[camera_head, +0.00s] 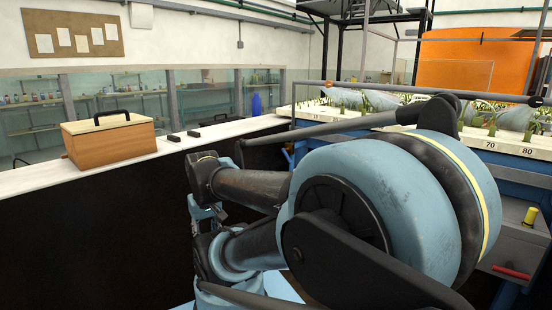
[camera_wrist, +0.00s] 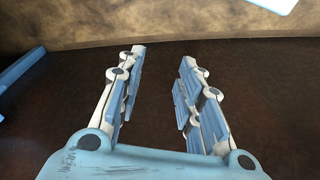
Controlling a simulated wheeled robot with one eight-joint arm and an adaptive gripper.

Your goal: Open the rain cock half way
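No part in view is marked as the rain cock. A red lever-like handle (camera_head: 511,271) lies roughly level on the grey metal front at the lower right of the head view. A yellow cylinder-shaped knob (camera_head: 530,216) stands above it on a small grey ledge. I cannot tell which of the two, if either, is the cock. My gripper (camera_wrist: 163,56) is open and empty in the wrist view, its two fingers apart over a dark brown surface. Neither the handle nor the knob shows in the wrist view. My arm fills the middle of the head view and hides part of the flume.
The flume bed (camera_head: 504,143) with green plants and number marks stands on a blue frame at right. A wooden box (camera_head: 108,140) with a black handle sits on the white counter (camera_head: 35,182) at left, near two small black blocks. An orange tank (camera_head: 474,66) stands behind.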

